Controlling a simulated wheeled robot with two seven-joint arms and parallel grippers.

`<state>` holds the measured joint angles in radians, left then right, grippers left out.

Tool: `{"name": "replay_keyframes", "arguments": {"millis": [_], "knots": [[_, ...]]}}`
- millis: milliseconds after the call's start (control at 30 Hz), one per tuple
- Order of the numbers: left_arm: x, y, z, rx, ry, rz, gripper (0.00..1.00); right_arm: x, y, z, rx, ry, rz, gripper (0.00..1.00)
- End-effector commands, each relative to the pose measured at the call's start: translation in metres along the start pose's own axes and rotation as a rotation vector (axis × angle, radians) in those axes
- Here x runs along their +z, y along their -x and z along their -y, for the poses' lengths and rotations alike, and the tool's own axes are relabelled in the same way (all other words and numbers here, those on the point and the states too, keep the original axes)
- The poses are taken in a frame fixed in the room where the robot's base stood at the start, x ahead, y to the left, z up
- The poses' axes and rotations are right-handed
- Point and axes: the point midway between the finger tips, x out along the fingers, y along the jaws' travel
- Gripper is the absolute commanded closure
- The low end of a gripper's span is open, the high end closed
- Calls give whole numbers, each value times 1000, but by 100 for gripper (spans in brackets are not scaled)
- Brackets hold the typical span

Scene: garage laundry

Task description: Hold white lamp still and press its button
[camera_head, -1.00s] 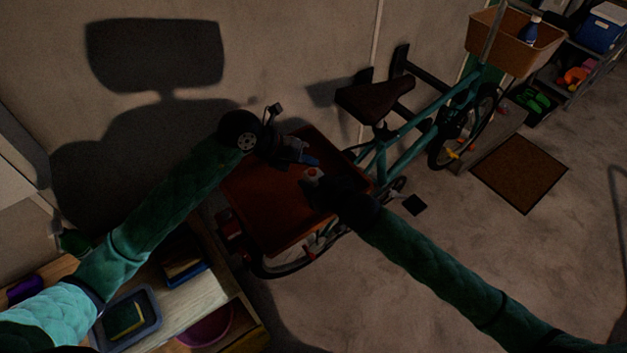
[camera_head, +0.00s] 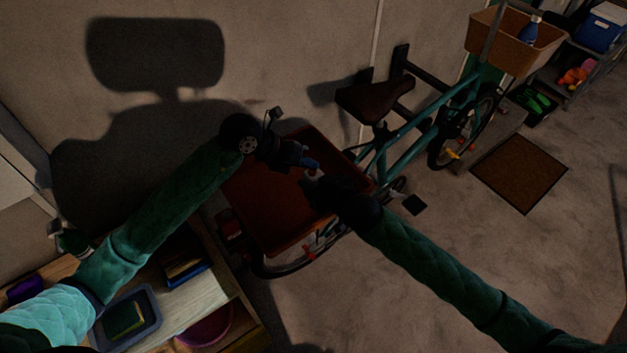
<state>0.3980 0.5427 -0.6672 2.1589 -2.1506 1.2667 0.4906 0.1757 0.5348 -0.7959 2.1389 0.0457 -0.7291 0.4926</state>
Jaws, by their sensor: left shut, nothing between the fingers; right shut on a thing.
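The white lamp (camera_head: 313,174) is a small pale thing over the brown board on the bicycle's rear. My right gripper (camera_head: 322,188) is shut on it from the lower right and hides most of it. My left gripper (camera_head: 312,165) is shut and empty, its blue-tipped fingers at the lamp's top. They look to be touching or nearly touching it; the button is hidden behind them.
A wooden shelf unit (camera_head: 215,290) with a blue-grey tray (camera_head: 150,303) stands at the lower left. A brown mat (camera_head: 520,172) lies on the open floor at right.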

Motion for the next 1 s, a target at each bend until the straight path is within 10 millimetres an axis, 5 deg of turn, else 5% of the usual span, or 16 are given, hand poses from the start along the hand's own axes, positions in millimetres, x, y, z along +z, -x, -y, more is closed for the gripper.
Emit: {"name": "replay_keyframes", "arguments": {"millis": [1000], "knots": [[-3, -4, -3, 0, 0, 0, 100, 0, 0, 0, 0, 0, -1, 88]]}}
